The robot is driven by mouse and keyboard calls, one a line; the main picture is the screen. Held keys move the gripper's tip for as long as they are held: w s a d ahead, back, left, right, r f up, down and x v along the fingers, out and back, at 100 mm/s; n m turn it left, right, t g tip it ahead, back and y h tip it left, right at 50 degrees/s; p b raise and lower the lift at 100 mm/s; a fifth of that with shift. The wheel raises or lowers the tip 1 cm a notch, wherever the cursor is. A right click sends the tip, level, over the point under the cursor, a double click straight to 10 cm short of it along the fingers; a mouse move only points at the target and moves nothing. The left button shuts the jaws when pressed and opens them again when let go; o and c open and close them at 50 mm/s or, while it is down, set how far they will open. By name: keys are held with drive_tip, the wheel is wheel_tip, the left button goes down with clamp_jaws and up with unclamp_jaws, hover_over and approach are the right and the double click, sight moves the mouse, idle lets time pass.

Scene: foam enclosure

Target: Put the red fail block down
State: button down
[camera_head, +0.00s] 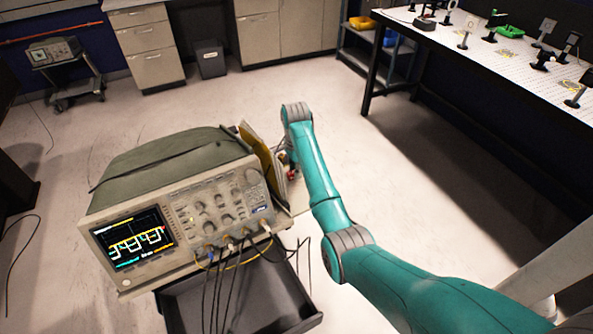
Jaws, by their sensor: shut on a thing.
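My teal arm reaches forward from the lower right and bends down behind the oscilloscope (180,222). My gripper (291,170) is small and partly hidden by the arm, just right of the upright yellow folder (258,150). A small red patch shows at its tips, the red fail block (292,176), and the gripper is shut on it. Most of the block is hidden, and I cannot tell whether it touches the surface below.
The oscilloscope stands on a cart with an open dark drawer (240,304), cables hanging over it. A perforated optical table (480,62) with mounts stands at the right. Drawer cabinets (146,40) and a dark bin (210,60) stand at the back. The floor right of the arm is clear.

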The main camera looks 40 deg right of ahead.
drive_tip(key=shift+f, duration=0.8)
drive_tip(key=c, duration=1)
unclamp_jaws()
drive_tip(key=shift+f, duration=0.1)
